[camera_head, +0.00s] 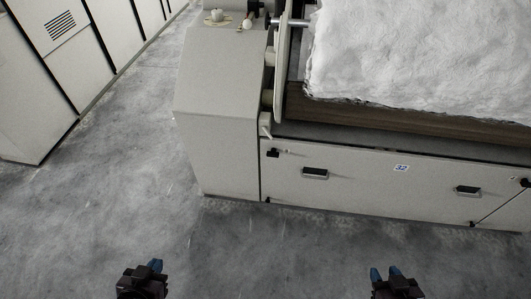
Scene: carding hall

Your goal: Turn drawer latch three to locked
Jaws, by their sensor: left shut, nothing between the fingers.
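A long pale drawer panel (360,182) runs along the lower front of the machine and carries a label reading 32. A small black latch (272,153) sits at its upper left corner. Another dark latch (525,182) shows at the right picture edge. I cannot read a number three on either, nor tell how they are turned. My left gripper (155,266) is shut and empty, low in the picture over the floor, left of the panel and apart from it. My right gripper (385,273) is open and empty, below the panel and not touching it.
Two recessed dark handles, one left (315,173) and one right (467,190), sit on the panel. A pale machine housing (217,110) stands left of it. White fibre (410,50) lies on top. Pale cabinets (35,100) line the far left. The grey floor (110,195) between is clear.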

